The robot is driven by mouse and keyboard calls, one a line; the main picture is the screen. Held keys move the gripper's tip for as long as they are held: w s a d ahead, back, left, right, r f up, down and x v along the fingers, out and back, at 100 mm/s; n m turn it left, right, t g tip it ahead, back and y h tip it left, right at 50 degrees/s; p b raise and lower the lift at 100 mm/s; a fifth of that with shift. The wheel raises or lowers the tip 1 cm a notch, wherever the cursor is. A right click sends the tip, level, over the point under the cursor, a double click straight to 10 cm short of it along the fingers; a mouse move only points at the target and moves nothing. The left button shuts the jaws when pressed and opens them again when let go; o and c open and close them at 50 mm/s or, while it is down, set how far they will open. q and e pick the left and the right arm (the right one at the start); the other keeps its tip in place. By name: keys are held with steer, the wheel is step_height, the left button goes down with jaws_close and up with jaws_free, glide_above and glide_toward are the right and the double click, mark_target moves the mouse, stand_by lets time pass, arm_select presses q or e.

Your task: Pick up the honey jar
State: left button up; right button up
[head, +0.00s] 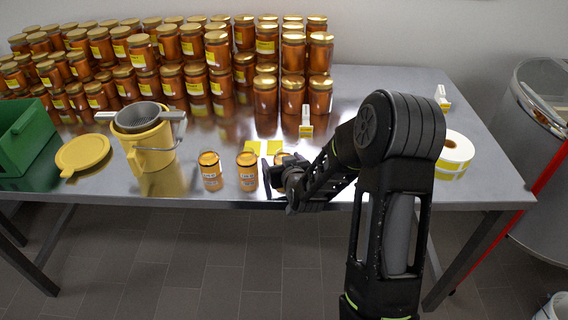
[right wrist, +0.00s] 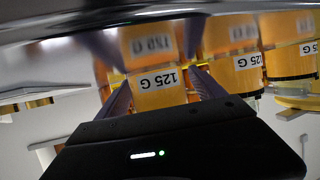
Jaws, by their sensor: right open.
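Small amber honey jars with gold lids stand in a front row on the metal table: a left jar (head: 210,172), a middle jar (head: 247,172) and a right one mostly hidden by my gripper, its lid (head: 281,158) showing. My right gripper (head: 275,178) is at that right jar. In the right wrist view, which looks upside down, the open fingers stand on either side of a jar labelled 125 G (right wrist: 158,92). Whether they touch it is unclear. More labelled jars (right wrist: 235,75) stand to the right there. My left gripper is out of view.
Stacked larger jars (head: 220,60) fill the back of the table (head: 370,85). A yellow bucket with a strainer (head: 150,150), a yellow lid (head: 82,153) and a green crate (head: 22,140) are at left. A label roll (head: 455,148) lies right of my arm; a steel tank (head: 540,100) stands beyond.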

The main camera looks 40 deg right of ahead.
steer(key=shift+c, duration=0.3)
jaws_close()
stand_by(0.8)
